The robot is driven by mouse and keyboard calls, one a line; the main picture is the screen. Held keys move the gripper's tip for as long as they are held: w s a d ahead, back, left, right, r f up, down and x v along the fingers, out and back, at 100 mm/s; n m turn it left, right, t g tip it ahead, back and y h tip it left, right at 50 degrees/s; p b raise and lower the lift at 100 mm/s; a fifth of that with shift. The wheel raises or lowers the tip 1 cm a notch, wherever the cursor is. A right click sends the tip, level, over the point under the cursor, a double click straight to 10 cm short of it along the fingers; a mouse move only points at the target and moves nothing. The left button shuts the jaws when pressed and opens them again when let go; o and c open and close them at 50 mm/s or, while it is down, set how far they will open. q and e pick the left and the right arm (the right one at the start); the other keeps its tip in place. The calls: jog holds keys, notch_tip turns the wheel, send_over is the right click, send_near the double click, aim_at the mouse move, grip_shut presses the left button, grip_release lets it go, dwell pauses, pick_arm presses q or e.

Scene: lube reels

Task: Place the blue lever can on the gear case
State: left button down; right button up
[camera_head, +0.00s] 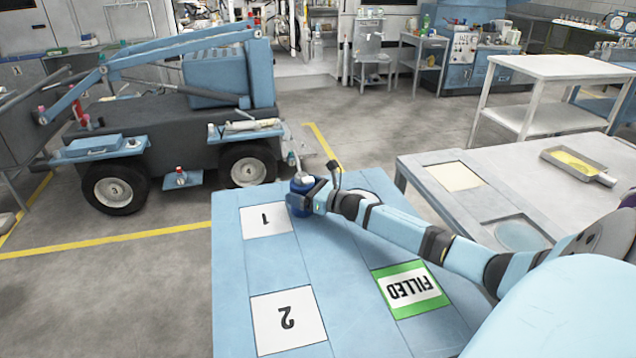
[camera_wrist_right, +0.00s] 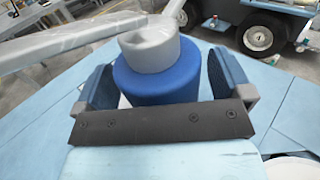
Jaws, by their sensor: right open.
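The blue lever can (camera_head: 299,185) stands at the far edge of the light blue table, by the white square marked 1. In the right wrist view the can (camera_wrist_right: 157,88) has a blue body, a grey top and a long grey spout or lever. My right gripper (camera_head: 306,196) is at the can, its arm reaching in from the right. In the right wrist view its two dark blue fingers (camera_wrist_right: 160,82) stand open on either side of the can. I cannot tell which thing is the gear case. My left gripper is not in view.
The blue table (camera_head: 335,290) bears squares marked 1 (camera_head: 266,220) and 2 (camera_head: 286,318) and a green FILLED label (camera_head: 410,288). A grey table (camera_head: 560,200) with a yellow-filled tray (camera_head: 578,164) stands right. A wheeled blue machine (camera_head: 190,130) stands behind, left.

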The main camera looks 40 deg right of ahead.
jog(key=v, duration=1.1)
jog(key=shift+s+d+b, duration=0.1)
jog(key=shift+s+b, duration=0.2)
jog(key=shift+s, duration=0.05)
